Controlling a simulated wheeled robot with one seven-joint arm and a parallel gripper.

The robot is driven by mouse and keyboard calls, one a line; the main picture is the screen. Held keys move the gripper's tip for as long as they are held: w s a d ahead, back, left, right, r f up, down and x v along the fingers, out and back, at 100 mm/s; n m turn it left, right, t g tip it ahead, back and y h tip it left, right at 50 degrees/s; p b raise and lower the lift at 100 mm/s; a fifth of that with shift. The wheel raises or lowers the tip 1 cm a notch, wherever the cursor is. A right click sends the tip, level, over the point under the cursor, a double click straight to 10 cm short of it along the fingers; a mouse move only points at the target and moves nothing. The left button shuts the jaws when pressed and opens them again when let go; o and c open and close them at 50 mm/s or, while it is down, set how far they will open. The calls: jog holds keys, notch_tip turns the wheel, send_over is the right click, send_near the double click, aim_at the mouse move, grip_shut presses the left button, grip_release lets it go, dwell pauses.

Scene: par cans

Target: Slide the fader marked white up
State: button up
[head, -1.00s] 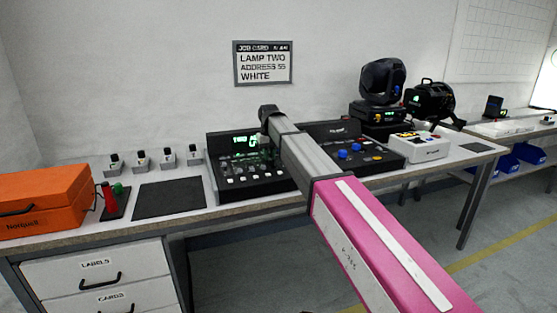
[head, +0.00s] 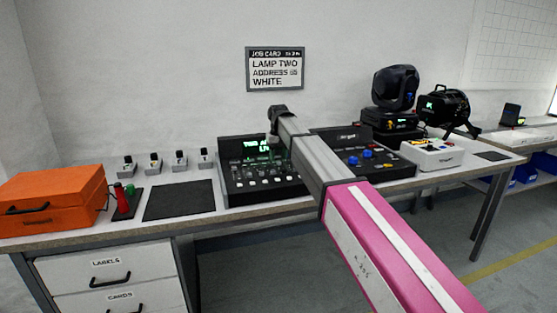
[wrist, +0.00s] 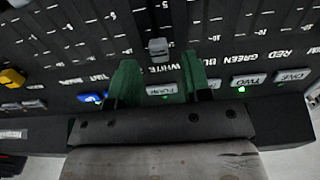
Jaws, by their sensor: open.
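The dark lighting console (head: 232,190) stands on the bench in the head view, with a lit green display. In the wrist view the fader marked white (wrist: 158,47) is a grey knob in a vertical slot, just above its "WHITE" label, at the slot's lower end. My gripper (wrist: 159,72) has two green fingers spread apart, one on each side of the slot. The knob lies between their lines, slightly beyond the tips, with gaps on both sides. Whether the fingers touch the panel I cannot tell. In the head view my arm hides part of the console.
Below the faders are buttons marked FOUR (wrist: 161,89), TWO (wrist: 247,81) and ONE (wrist: 293,75); a green light glows by TWO. The job card (head: 275,69) names lamp two and white. An orange case (head: 50,200) and a second console (head: 345,140) flank the console.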

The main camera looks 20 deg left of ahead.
notch_tip(320, 180, up, 9)
dwell(0.3)
